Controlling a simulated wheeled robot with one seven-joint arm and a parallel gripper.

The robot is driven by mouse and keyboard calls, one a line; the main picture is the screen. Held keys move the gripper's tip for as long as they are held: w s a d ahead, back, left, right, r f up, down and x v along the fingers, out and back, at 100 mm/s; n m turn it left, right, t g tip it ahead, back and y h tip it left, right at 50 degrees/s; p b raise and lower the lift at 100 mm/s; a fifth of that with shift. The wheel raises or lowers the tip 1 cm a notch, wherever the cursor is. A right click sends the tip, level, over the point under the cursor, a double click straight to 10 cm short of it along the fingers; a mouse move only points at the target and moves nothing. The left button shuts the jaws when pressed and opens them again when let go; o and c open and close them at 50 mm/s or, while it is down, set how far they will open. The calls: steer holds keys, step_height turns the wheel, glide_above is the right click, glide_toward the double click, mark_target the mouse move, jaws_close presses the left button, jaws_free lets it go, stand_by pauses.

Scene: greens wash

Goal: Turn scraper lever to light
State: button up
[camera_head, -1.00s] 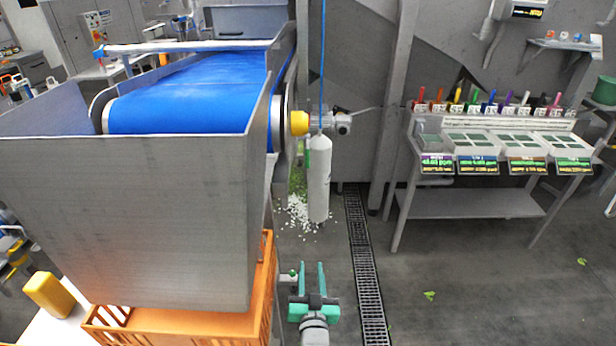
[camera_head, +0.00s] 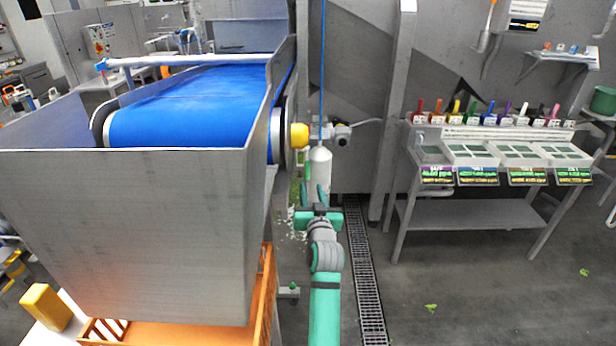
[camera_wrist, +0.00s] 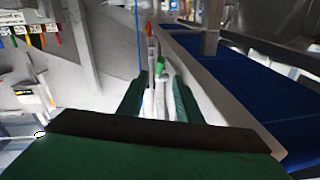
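My gripper (camera_head: 315,192) is raised in front of the white hanging cylinder (camera_head: 320,160) beside the conveyor. Its green fingers are apart with nothing visibly gripped; they also show in the wrist view (camera_wrist: 158,100). A small green-tipped upright part (camera_wrist: 160,66) shows between and beyond the fingers in the wrist view. A grey fitting with a thin arm (camera_head: 342,132) sits right of the yellow roller cap (camera_head: 299,135), above my gripper. I cannot tell for certain which part is the scraper lever, and no light marking is readable.
The blue conveyor belt (camera_head: 190,108) and its steel hopper (camera_head: 130,235) stand left, above an orange crate (camera_head: 263,290). A rack with coloured handles (camera_head: 470,215) stands right. A floor drain (camera_head: 362,280) runs between them. White scraps lie below the cylinder, partly hidden by my arm.

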mark_target(308, 175)
steer(key=w, duration=0.5)
steer(key=w+a, duration=0.1)
steer(key=w, duration=0.2)
steer(key=shift+w+a, duration=0.1)
steer(key=shift+w, duration=0.15)
jaws_close()
